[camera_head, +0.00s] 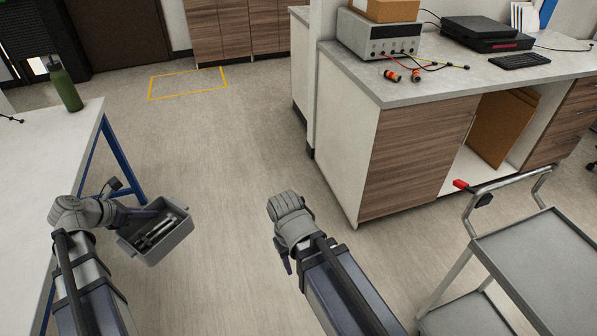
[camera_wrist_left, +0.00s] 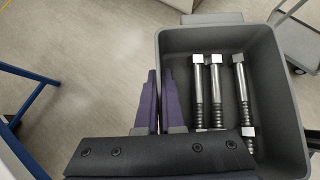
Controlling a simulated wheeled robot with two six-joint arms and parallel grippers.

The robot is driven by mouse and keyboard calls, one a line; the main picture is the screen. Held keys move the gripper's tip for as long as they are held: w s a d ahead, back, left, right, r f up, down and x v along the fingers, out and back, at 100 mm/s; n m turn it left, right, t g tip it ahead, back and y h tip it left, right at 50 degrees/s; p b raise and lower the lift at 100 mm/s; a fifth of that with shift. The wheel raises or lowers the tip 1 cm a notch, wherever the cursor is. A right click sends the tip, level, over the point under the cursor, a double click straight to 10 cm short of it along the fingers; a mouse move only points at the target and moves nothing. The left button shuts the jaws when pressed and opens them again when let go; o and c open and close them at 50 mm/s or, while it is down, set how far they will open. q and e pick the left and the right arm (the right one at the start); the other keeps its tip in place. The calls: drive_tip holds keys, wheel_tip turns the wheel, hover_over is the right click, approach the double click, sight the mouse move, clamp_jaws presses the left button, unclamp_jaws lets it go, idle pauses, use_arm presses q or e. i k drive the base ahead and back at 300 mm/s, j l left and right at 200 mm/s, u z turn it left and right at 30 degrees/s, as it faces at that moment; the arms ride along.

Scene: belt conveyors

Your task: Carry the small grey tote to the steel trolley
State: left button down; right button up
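The small grey tote (camera_head: 163,244) hangs over the floor beside the white table, with several steel bolts lying in it. My left gripper (camera_head: 142,213) is at the tote's left side. In the left wrist view its two dark purple fingers (camera_wrist_left: 160,75) stand close together on either side of the tote's rim (camera_wrist_left: 222,18), shut on it. The steel trolley (camera_head: 540,262) stands at the lower right, its grey top shelf bare where seen. My right gripper (camera_head: 283,258) is apart from everything, over the floor between tote and trolley; its fingers are mostly hidden by its wrist.
The white table (camera_head: 30,165) with blue legs and a green bottle (camera_head: 64,85) is at the left. A workbench (camera_head: 400,95) with instruments stands at the back right, close to the trolley. The floor between is clear, with a yellow outlined rectangle (camera_head: 188,83) farther back.

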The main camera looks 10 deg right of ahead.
sight(565, 275)
drive_tip(key=l+z, duration=0.25)
drive_tip(key=z, duration=0.2)
drive_tip(key=k+l+z, duration=0.1)
drive_tip(key=l+z, duration=0.15)
drive_tip(key=z, duration=0.2)
drive_tip(key=l+z, duration=0.25)
drive_tip(key=z, duration=0.2)
drive_tip(key=i+l+z, duration=0.15)
drive_tip(key=l, duration=0.25)
drive_tip(key=l+z, duration=0.1)
drive_tip(key=l, duration=0.3)
drive_tip(key=i+l+z, duration=0.15)
drive_tip(key=l, duration=0.25)
drive_tip(key=i+l+z, duration=0.15)
drive_tip(key=l, duration=0.2)
drive_tip(key=i+l+z, duration=0.1)
drive_tip(key=l, duration=0.25)
